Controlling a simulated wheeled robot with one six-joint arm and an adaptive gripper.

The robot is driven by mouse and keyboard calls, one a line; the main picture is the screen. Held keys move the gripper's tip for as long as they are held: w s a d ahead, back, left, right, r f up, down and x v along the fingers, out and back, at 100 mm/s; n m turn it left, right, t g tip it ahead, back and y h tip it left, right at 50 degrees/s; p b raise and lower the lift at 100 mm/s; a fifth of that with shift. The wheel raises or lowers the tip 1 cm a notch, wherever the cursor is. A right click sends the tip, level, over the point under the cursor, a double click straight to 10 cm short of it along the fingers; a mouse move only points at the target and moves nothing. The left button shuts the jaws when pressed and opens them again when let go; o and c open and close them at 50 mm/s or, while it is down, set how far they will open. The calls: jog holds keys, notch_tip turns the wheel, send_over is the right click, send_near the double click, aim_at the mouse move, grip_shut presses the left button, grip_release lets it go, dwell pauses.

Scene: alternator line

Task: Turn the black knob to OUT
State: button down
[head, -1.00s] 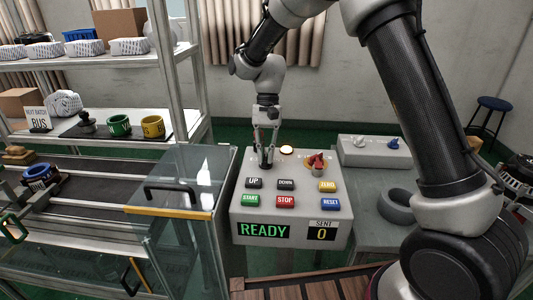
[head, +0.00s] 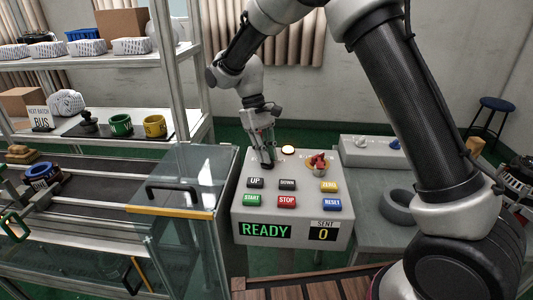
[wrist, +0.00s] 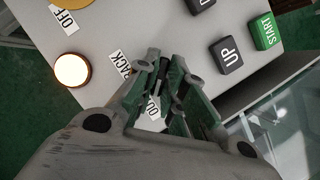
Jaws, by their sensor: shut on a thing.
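The grey console (head: 290,218) stands in front of me with a READY display. My gripper (head: 267,160) points down at the back left of its top, above the UP button, and is shut on the black knob. The fingers hide most of the knob in the head view. In the wrist view a dark part of the knob (wrist: 153,62) shows between the fingertips (wrist: 165,75). A PACK label (wrist: 120,64) lies beside the fingers, and a partly covered label starting with OU (wrist: 153,108) shows between them. Where the knob points I cannot tell.
A lit round lamp (head: 288,150) and a red knob (head: 318,162) sit right of my gripper. Several push buttons, such as UP (head: 256,183), lie just in front. A glass guard (head: 180,185) stands close on the left. A grey ring (head: 398,206) lies on the right table.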

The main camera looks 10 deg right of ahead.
jog(key=shift+s+f+n, duration=0.1)
jog(key=shift+s+n, duration=0.05)
jog(key=shift+n, duration=0.15)
jog(key=c, duration=1.5)
grip_release()
jog(key=v, duration=1.2)
jog(key=shift+a, duration=0.1)
